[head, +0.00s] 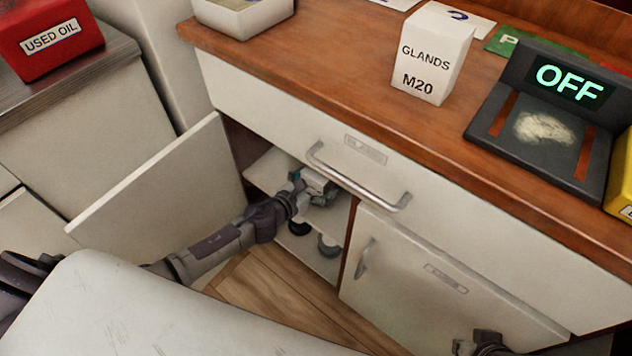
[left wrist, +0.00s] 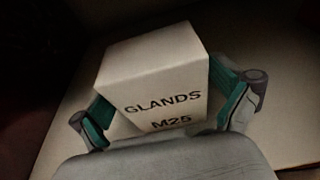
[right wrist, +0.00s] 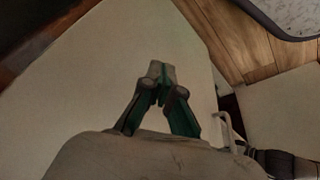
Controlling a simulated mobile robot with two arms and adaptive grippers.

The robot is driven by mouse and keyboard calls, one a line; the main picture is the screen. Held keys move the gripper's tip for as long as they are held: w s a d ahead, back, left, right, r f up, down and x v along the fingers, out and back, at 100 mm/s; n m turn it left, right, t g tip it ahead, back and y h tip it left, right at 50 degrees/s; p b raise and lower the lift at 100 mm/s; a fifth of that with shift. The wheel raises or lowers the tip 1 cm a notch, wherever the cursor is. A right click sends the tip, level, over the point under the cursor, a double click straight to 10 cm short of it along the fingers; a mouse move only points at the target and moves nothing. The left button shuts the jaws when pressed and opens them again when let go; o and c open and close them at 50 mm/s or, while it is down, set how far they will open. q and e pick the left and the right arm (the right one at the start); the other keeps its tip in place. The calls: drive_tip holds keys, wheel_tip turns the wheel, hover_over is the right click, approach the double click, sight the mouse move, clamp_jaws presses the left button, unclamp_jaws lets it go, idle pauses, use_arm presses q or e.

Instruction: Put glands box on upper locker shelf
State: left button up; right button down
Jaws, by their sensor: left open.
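A white box marked GLANDS M25 (left wrist: 155,80) is between the fingers of my left gripper (left wrist: 165,115) in the left wrist view, on a pale surface. The green pads are on either side of it; the jaws are open. In the head view my left gripper (head: 315,188) reaches into the open locker at its upper shelf (head: 264,172), and it mostly hides what is there. Another white box, marked GLANDS M20 (head: 432,55), stands on the wooden counter. My right gripper (right wrist: 161,78) has its fingertips together, empty, before a pale panel.
The locker door (head: 165,185) stands open to the left. A drawer handle (head: 355,182) sticks out above the opening. The right locker door (head: 440,285) is closed. Dark round items (head: 328,246) lie lower inside. A scale reading OFF (head: 545,125) stands on the counter.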

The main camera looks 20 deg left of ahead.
use_arm(q)
drive_tip(key=shift+r, duration=0.1)
drive_tip(key=shift+s+a+r, duration=0.1)
drive_tip(key=shift+s, duration=0.1)
drive_tip(key=s+a+r+n+g+y+p, duration=0.1)
drive_tip(key=s+a+r+n+y, duration=0.25)
drive_tip(key=s+n, duration=0.55)
drive_tip(key=s+a+r+n+g+y+p, duration=0.1)
drive_tip(key=s+a+r+n+y, duration=0.4)
drive_tip(key=n, duration=0.7)
drive_tip(key=s+d+f+n+g+h, duration=0.1)
drive_tip(key=s+d+n+g+h, duration=0.1)
drive_tip(key=s+n, duration=0.6)
drive_tip(key=s+d+n+g+h, duration=0.1)
drive_tip(key=s+d+n+g, duration=0.2)
drive_tip(key=s+n+g, duration=0.3)
drive_tip(key=s+n, duration=0.3)
drive_tip(key=shift+d+f+h, duration=0.35)
drive_tip(key=shift+d+f, duration=0.05)
